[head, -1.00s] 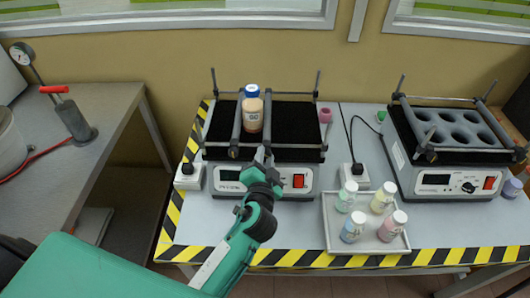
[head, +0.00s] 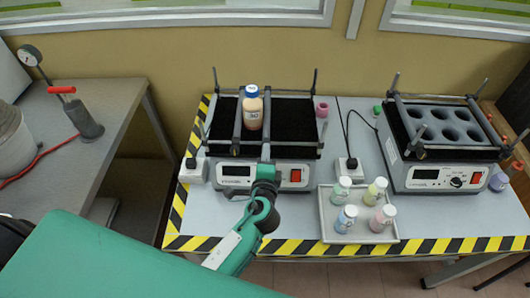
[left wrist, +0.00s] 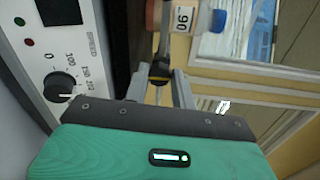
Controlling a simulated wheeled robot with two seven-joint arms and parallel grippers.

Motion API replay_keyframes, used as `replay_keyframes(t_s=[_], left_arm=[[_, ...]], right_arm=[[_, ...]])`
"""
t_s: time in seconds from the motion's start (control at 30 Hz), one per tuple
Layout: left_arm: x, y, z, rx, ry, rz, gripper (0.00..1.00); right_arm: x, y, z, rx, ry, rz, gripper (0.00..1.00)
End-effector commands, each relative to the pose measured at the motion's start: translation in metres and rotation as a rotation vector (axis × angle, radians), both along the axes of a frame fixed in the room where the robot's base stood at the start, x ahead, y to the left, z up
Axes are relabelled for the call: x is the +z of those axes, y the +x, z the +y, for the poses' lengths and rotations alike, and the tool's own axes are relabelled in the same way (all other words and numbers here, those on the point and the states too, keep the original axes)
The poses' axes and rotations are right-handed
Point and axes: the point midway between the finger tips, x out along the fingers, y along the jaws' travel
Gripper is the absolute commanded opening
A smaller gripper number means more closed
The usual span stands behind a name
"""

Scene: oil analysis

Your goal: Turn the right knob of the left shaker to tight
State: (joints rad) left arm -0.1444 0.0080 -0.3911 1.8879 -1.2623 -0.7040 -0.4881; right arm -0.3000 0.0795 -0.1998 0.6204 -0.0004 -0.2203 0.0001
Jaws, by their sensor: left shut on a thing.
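The left shaker (head: 209,172) stands on the bench, with a black platform and two clamp bars running front to back. A bottle with a blue-and-white cap (head: 252,108) stands upright between the bars. My left gripper (head: 266,163) is at the front end of the right bar and hides the knob there in the head view. In the left wrist view, the right knob (left wrist: 160,72), dark with a yellowish part, sits between the fingers of my left gripper (left wrist: 160,88), which is shut on it. My right gripper is not in view.
A tray (head: 327,228) with several small capped bottles is right of my left arm. A second shaker (head: 407,176) with round holes stands at the right. A power socket (head: 349,172) and cable lie between the shakers. A pump with a red handle (head: 85,117) stands on the left table.

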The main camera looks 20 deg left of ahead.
Motion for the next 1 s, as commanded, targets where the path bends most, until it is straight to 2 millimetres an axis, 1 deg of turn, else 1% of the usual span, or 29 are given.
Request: replay_keyframes(t_s=[0.03, 0.3, 0.7, 0.73, 0.8, 0.83, 1.0], left_arm=[[0.0015, 0.0001, -0.0004, -0.001, 0.015, 0.004, 0.03], [0.0005, 0.0002, -0.0004, -0.001, 0.067, 0.018, 0.03], [-0.0002, 0.0, -0.0002, 0.0, 0.071, 0.021, 0.03], [-0.0002, 0.0, -0.0002, 0.0, 0.07, 0.02, 0.3], [-0.0003, 0.0, -0.0001, 0.0, 0.07, 0.02, 0.43], [-0.0003, 0.0, -0.0001, 0.0, 0.07, 0.02, 0.48], [-0.0003, 0.0, -0.0001, 0.0, 0.069, 0.02, 0.48]], right_arm=[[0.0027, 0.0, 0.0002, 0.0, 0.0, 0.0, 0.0], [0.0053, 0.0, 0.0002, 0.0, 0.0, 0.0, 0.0], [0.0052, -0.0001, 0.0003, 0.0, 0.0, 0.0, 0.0], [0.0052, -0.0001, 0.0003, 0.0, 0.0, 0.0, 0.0], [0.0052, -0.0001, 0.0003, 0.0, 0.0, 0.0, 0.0], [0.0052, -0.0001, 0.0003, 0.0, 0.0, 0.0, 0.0], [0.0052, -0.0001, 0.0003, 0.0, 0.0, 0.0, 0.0]])
